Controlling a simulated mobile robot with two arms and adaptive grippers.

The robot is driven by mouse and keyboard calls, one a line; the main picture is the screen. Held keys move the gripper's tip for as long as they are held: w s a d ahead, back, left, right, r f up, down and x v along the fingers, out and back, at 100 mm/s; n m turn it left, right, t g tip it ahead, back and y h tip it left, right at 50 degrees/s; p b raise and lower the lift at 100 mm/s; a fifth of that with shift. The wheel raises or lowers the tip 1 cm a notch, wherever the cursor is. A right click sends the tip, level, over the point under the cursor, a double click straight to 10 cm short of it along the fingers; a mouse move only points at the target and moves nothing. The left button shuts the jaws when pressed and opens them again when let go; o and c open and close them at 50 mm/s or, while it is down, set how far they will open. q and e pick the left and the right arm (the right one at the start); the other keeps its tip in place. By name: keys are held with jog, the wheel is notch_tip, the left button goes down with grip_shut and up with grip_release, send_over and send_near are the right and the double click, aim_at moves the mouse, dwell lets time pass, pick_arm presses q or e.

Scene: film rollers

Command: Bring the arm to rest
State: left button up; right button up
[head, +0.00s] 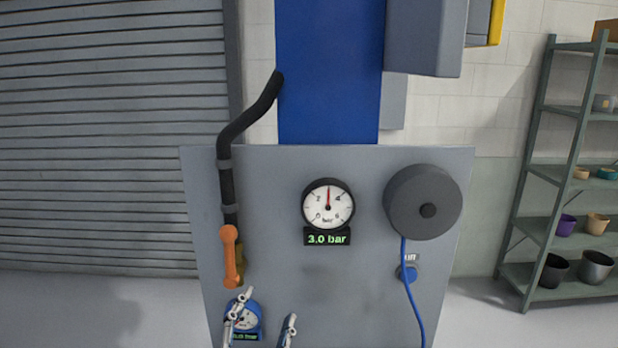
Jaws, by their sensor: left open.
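My left gripper (269,307) shows at the bottom of the head view, in front of the lower left part of the grey panel (290,270). Its two fingers are apart, with nothing between them. Its left finger covers part of a small blue gauge (254,308); I cannot tell whether it touches it. The rest of my left arm is below the picture. My right gripper is not in view.
The panel carries an orange lever (230,258) on a black hose (228,190), a round gauge (328,206) reading 3.0 bar, and a dark reel (420,202) with a blue hose (411,305) hanging down. Shelving (545,230) with pots stands at right.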

pick_arm(q)
jog(key=s+a+f+n+g+y, duration=0.35)
jog(key=a+f, duration=0.25)
jog(key=f, duration=0.6)
jog(key=s+a+f+n+g, duration=0.25)
jog(key=s+f+g, duration=0.45)
jog(key=s, duration=0.6)
jog(key=s+a+f+n+g, duration=0.1)
jog(key=s+a+f+g, duration=0.3)
jog(key=s+f, duration=0.65)
notch_tip(320, 180, down, 24)
jog(key=s+g+b, duration=0.1)
jog(key=s, duration=0.1)
jog(key=s+a+f+g+b, duration=0.1)
jog(key=s+a+f, duration=0.2)
jog(key=s+f, duration=1.5)
jog(key=shift+f, duration=0.65)
